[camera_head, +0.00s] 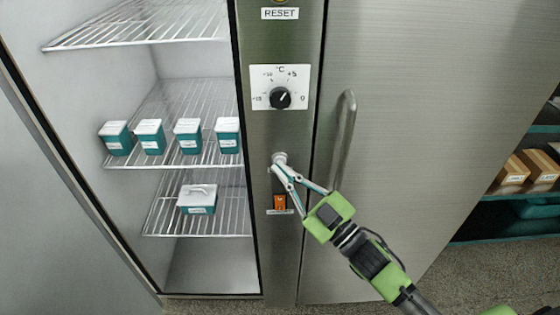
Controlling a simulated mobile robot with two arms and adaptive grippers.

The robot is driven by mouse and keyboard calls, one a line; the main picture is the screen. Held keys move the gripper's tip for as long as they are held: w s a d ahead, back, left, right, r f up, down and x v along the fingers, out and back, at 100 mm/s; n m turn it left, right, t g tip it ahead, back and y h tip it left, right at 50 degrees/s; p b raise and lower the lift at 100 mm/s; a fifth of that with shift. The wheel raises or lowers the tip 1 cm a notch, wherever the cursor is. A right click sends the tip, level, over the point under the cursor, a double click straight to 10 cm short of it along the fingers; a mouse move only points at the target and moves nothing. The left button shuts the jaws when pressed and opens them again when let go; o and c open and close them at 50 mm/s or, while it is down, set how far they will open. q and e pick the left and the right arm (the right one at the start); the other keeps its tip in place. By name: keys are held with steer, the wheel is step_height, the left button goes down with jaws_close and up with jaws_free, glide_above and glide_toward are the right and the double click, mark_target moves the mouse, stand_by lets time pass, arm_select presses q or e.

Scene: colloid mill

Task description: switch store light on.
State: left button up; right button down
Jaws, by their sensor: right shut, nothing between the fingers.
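A small orange rocker switch (279,201) sits on the steel column of the cabinet, with a small white label (280,212) under it, too small to read. My right gripper (281,166) is shut and empty. Its fingertips are just above the orange switch, over or against a small round metal fitting (280,157) on the column; I cannot tell whether they touch it. The fingers partly cover this fitting. Whether the switch is on or off cannot be told. My left gripper is not in view.
Above are a black temperature dial (280,98) and a RESET label (280,14). On the left, an open compartment has wire shelves (165,160) with several teal, white-lidded boxes (188,137). On the right, a steel door has a vertical handle (343,140). Cartons (535,167) stand on a far-right rack.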

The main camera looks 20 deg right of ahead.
steer(key=s, duration=0.2)
steer(key=s+a+p, duration=0.1)
steer(key=s, duration=0.2)
steer(key=shift+s+a+p, duration=0.3)
steer(key=shift+s+p, duration=0.05)
